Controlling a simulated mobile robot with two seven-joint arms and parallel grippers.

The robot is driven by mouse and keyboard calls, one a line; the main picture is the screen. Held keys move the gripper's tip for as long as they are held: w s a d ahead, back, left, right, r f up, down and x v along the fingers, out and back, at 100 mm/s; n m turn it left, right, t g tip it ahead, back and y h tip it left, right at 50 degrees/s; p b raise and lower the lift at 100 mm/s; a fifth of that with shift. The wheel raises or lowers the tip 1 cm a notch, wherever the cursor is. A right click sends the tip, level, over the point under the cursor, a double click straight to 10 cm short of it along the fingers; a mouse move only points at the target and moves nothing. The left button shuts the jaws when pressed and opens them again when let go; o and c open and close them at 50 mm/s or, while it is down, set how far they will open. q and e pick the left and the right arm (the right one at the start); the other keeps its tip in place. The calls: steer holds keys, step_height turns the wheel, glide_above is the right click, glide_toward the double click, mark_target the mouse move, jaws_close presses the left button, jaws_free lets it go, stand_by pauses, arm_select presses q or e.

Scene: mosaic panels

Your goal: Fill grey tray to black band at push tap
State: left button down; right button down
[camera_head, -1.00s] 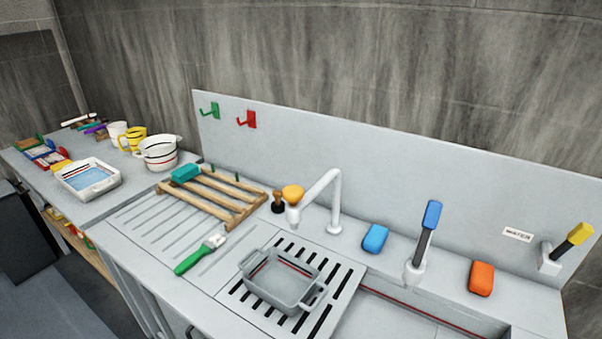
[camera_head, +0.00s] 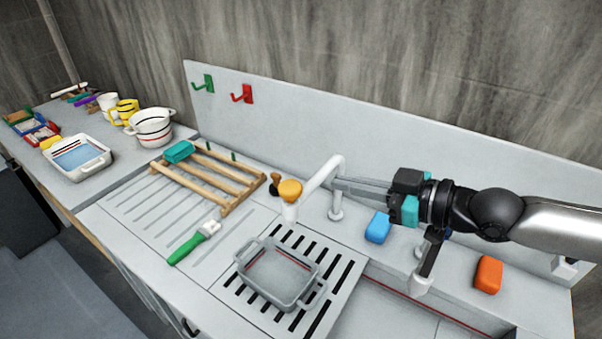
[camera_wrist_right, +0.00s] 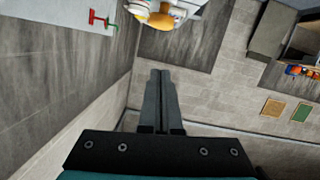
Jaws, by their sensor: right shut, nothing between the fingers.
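The grey tray (camera_head: 272,297) sits upright on the slotted drain plate at the sink. A red line shows inside its far wall; I cannot make out water in it. The white tap (camera_head: 336,195) stands behind it, with a yellow-orange knob (camera_head: 289,190) above its spout end. The spout end appears above the tray's far side. My right gripper (camera_head: 335,184) is shut and empty, its fingertips pointing left near the tap's upright. Its shut fingers also show in the right wrist view (camera_wrist_right: 160,75). My left gripper is out of view.
A blue block (camera_head: 378,227) and an orange block (camera_head: 488,274) lie on the back ledge. A lever (camera_head: 428,262) is partly behind my right arm. A wooden rack (camera_head: 222,175), green-handled brush (camera_head: 187,248) and white tray with blue liquid (camera_head: 80,170) are to the left.

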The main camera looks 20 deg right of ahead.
steer(key=shift+w+a+r, duration=0.15)
steer(key=shift+r, duration=0.3)
steer(key=shift+w, duration=0.1)
